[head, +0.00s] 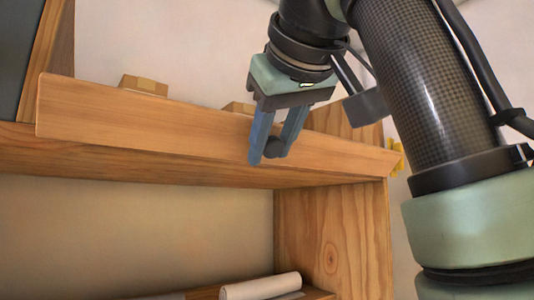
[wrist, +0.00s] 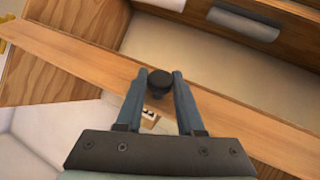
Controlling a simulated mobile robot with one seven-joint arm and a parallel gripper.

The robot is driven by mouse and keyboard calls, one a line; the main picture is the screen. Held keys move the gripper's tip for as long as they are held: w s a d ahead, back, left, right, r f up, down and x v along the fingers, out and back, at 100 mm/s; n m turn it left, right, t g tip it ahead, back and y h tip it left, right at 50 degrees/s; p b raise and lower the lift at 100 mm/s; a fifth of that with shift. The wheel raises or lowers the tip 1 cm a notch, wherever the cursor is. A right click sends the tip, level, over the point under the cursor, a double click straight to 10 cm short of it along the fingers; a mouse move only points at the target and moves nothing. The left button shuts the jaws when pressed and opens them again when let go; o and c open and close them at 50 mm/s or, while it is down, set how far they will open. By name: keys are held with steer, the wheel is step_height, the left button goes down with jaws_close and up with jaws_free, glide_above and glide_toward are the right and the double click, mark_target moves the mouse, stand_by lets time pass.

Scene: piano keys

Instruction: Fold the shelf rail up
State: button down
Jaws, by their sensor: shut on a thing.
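The shelf rail (head: 150,125) is a long light-wood board along the front edge of the wooden shelf (head: 180,172). In the head view it stands up above the shelf edge, seemingly tilted; its exact angle is hard to tell. In the wrist view the rail (wrist: 85,60) runs diagonally across the picture. A round dark knob (head: 273,147) sits on the rail's face, right of its middle; it also shows in the wrist view (wrist: 160,83). My gripper (head: 269,155) has its blue fingers shut on this knob, one on each side.
Small boxes (head: 143,86) stand on the shelf behind the rail, partly hidden by it. A wooden side panel (head: 332,235) supports the shelf at right. A white roll (head: 262,287) lies on a lower board. The space below the shelf looks open.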

steer(key=shift+w+f, duration=0.1)
steer(key=shift+f, duration=0.05)
stand_by(0.4)
